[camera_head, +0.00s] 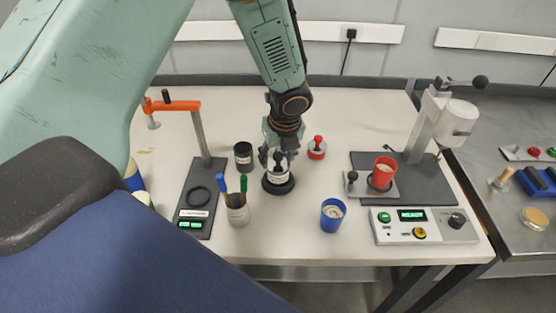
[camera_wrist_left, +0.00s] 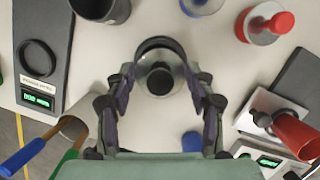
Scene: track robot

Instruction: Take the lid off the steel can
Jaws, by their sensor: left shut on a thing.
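My left gripper (camera_head: 277,160) reaches down over the bench and is shut on a small round container with a pale label and a dark base, which I take for the steel can (camera_head: 278,178). In the left wrist view the gripper (camera_wrist_left: 158,84) has its two fingers on either side of a round grey top with a black knob (camera_wrist_left: 160,80). I cannot tell whether the fingers hold the lid or the can's body, nor whether the lid is seated. My right gripper is not in view.
A black can (camera_head: 243,155) stands left of the gripper and a red-topped container (camera_head: 317,148) right of it. A pen cup (camera_head: 237,210) and a blue cup (camera_head: 333,215) stand nearer. A red cup (camera_head: 384,172) sits on the machine at right.

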